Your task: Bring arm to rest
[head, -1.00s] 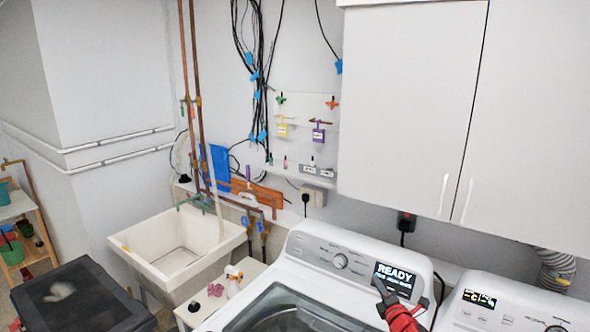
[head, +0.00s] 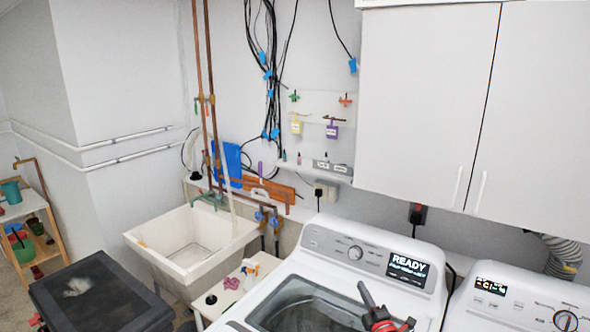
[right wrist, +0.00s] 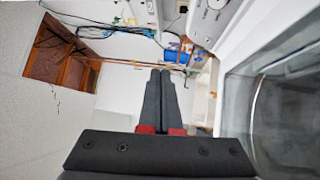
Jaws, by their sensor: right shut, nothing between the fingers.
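My right gripper (head: 366,294) shows at the bottom of the head view, dark with red parts, in front of the washer's lid. Its two fingers are together and empty. In the right wrist view the fingers (right wrist: 160,82) lie side by side, shut, with nothing between them. The washer (head: 330,250) has a panel whose display (head: 408,268) reads READY. The gripper appears apart from the panel. My left gripper is not in view.
A second machine (head: 520,300) stands to the right. White cabinets (head: 425,110) hang above. A utility sink (head: 190,245) and a dark-lidded bin (head: 95,295) are left.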

